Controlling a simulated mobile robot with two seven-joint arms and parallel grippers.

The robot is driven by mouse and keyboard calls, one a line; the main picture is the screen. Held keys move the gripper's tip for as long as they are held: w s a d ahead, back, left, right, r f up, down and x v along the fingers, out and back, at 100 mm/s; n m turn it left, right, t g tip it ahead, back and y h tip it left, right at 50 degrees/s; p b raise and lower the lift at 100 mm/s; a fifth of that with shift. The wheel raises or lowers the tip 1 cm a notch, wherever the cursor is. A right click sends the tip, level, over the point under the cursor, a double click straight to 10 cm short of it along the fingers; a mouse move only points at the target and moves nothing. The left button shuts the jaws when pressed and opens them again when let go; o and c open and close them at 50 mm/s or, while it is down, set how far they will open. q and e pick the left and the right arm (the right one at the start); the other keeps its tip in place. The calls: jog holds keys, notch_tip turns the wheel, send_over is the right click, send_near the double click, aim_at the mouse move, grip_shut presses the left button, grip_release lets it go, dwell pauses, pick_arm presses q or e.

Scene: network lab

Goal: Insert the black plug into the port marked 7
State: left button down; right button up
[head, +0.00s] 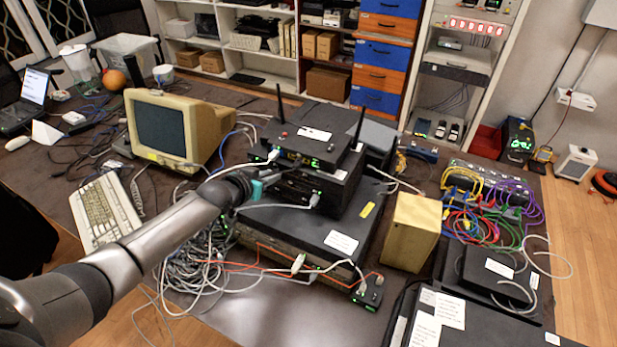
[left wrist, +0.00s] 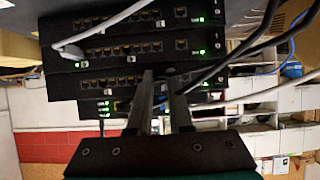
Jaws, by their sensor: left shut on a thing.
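My left gripper (head: 268,171) reaches in from the left to the front of a stack of black network boxes (head: 318,188). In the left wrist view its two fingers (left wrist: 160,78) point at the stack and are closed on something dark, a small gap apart. A black cable (left wrist: 232,55) runs from the upper right down to the fingertips. The black plug itself cannot be made out between the dark fingers. Rows of ports (left wrist: 117,50) with small white tags and green lights face me. I cannot read which port is marked 7. My right gripper is not in view.
A grey cable (left wrist: 112,22) ends in a left port and another white cable (left wrist: 262,95) crosses at the right. Antennas (head: 280,104) rise from the top box. A beige monitor (head: 172,128) stands left, a yellowish box (head: 410,232) right, and tangled cables (head: 195,255) lie below.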

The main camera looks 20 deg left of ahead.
pick_arm(q)
jog(key=shift+s+a+p, duration=0.15)
jog(key=shift+s+p, duration=1.6)
jog(key=shift+s, duration=0.35)
jog(key=c, duration=1.4)
grip_release()
grip_shut()
jog(key=s+d+p, duration=0.2)
jog(key=s+d, duration=0.1)
jog(key=d, duration=0.5)
jog(key=shift+w+d+b, duration=0.2)
jog(key=shift+w+b, duration=0.75)
jog(key=shift+w, duration=0.3)
jog(key=shift+w+d+b, duration=0.15)
jog(key=shift+w+b, duration=0.75)
jog(key=shift+w, duration=0.35)
